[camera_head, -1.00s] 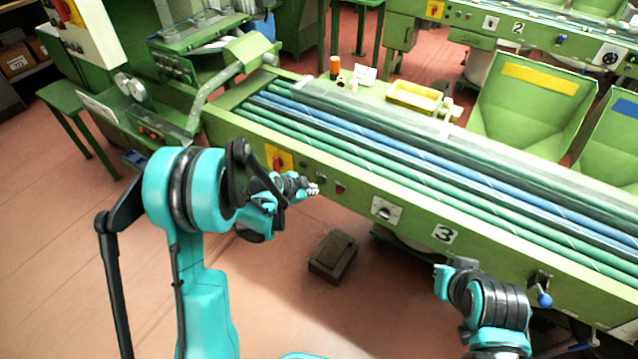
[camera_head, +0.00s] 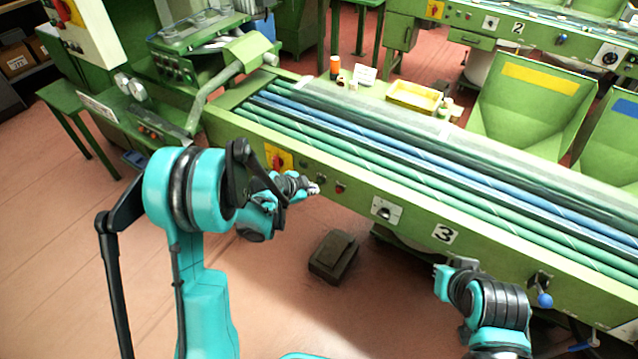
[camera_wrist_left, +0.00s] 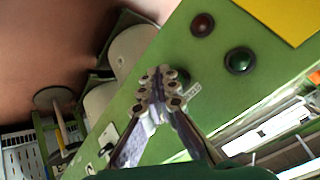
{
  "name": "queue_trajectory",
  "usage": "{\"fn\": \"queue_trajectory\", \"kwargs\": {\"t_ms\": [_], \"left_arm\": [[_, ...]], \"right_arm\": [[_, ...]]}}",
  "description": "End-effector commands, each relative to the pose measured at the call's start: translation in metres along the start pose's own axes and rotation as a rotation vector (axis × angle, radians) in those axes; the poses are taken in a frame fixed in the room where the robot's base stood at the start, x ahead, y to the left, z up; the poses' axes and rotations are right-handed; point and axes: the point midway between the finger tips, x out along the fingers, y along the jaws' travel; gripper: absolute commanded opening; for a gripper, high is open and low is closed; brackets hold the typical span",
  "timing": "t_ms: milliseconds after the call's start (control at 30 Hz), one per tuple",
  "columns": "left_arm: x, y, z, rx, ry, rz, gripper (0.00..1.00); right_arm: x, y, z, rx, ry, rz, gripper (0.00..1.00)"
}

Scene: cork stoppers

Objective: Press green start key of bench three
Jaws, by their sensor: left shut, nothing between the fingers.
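In the left wrist view I see a dark red key (camera_wrist_left: 202,25), a dark green key (camera_wrist_left: 239,61) and another green key (camera_wrist_left: 183,76), partly hidden behind my fingertips. My left gripper (camera_head: 314,189) is shut and empty, its tips in front of the panel near the red key (camera_head: 340,188) in the head view. In the wrist view the shut fingertips (camera_wrist_left: 160,92) overlap the partly hidden green key; I cannot tell whether they touch it.
A yellow plate with a red switch (camera_head: 279,158) is left of the keys. A white plate with a dark knob (camera_head: 385,211) is to their right. A dark box (camera_head: 334,256) stands on the floor below. My right arm (camera_head: 490,308) is at the lower right.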

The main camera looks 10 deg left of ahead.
Motion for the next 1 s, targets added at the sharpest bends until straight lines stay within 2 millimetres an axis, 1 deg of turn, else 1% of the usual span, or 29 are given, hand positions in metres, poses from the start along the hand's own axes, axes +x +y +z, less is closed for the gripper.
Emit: {"fn": "queue_trajectory", "kwargs": {"t_ms": [200, 1000], "left_arm": [[0.0048, -0.0034, -0.0035, 0.000, 0.000, 0.000, 0.00], [0.0084, -0.0059, -0.0063, 0.000, 0.000, 0.000, 0.00]], "right_arm": [[0.0017, 0.0000, 0.0012, 0.000, 0.000, 0.000, 0.00], [0.0022, 0.0000, 0.0016, 0.000, 0.000, 0.000, 0.00]]}}
